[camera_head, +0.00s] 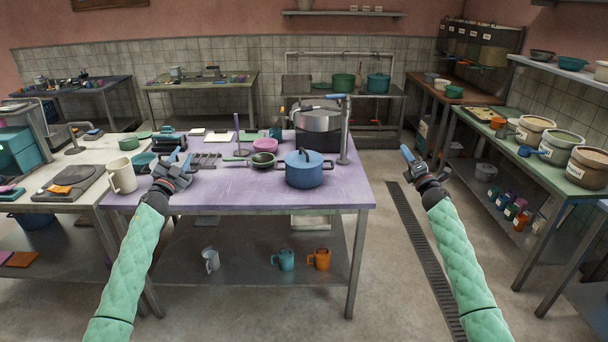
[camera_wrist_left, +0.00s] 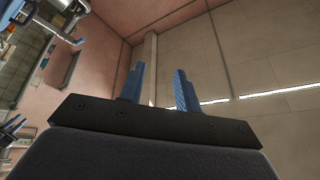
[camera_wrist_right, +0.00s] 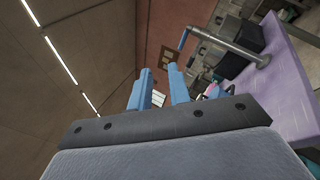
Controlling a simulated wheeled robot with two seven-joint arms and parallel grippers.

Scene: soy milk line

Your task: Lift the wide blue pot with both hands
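The wide blue pot (camera_head: 305,172) stands upright with its lid on, near the front right of the purple-topped table (camera_head: 235,200) in the head view. My left gripper (camera_head: 178,161) is in the air over the left part of the table, to the left of the pot and apart from it. In the left wrist view its two blue fingers (camera_wrist_left: 158,88) are apart with nothing between them. My right gripper (camera_head: 412,160) is to the right of the table, apart from the pot. In the right wrist view its fingers (camera_wrist_right: 160,90) are apart and empty. Neither wrist view shows the pot.
A large steel pot (camera_head: 318,120) stands behind the blue pot, beside a metal post (camera_head: 344,140). A white jug (camera_head: 122,175) stands far left. Floor right of the table is clear.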

